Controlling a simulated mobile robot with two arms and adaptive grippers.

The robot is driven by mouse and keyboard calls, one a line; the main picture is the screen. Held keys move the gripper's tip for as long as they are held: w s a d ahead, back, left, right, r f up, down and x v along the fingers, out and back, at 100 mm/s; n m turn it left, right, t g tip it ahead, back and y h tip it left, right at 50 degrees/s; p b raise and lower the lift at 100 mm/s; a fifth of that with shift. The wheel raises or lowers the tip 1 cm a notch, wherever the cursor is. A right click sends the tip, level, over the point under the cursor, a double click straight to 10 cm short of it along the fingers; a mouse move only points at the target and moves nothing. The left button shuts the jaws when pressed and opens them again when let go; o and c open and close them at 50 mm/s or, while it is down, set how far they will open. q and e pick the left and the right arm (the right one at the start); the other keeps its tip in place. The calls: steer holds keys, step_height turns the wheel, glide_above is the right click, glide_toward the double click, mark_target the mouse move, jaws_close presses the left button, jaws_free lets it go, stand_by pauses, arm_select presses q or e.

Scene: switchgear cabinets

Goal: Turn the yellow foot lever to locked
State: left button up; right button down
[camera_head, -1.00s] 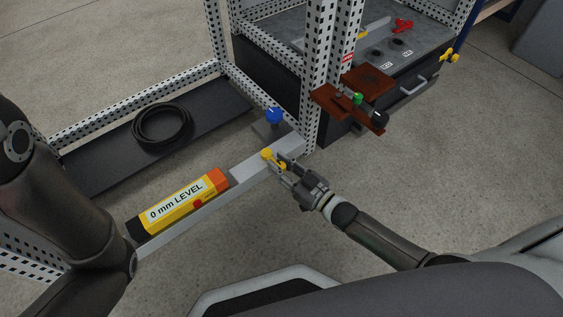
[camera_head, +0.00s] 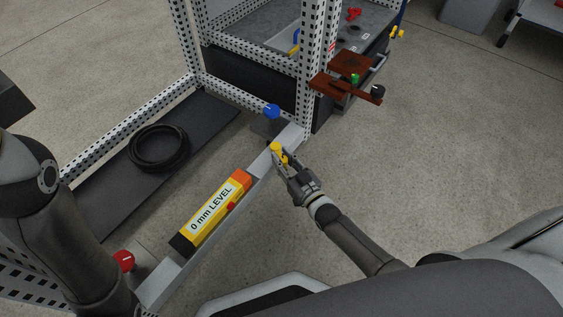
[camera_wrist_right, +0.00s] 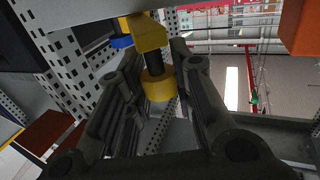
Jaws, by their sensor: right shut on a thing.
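The yellow foot lever (camera_head: 278,148) is at the far end of the grey beam, by the cabinet's front corner post. My right gripper (camera_head: 285,162) reaches it from the lower right and is shut on it. In the right wrist view the lever (camera_wrist_right: 157,84) shows as a yellow arm with a dark stem and a yellow round end between the fingers of my right gripper (camera_wrist_right: 158,78). No locked marking is readable. My left arm comes in at the left; its gripper is not in view.
A yellow level (camera_head: 212,213) lies on the grey beam (camera_head: 172,281). A blue knob (camera_head: 271,111) stands just behind the lever, and a red knob (camera_head: 123,261) is near my left arm. A black cable coil (camera_head: 159,149) lies on a dark plate. Brown brackets (camera_head: 340,85) jut out right of the post.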

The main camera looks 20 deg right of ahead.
steer(key=shift+a, duration=0.1)
stand_by(0.3)
steer(key=c, duration=1.2)
jaws_free()
steer(key=v, duration=1.2)
steer(key=shift+c, duration=0.3)
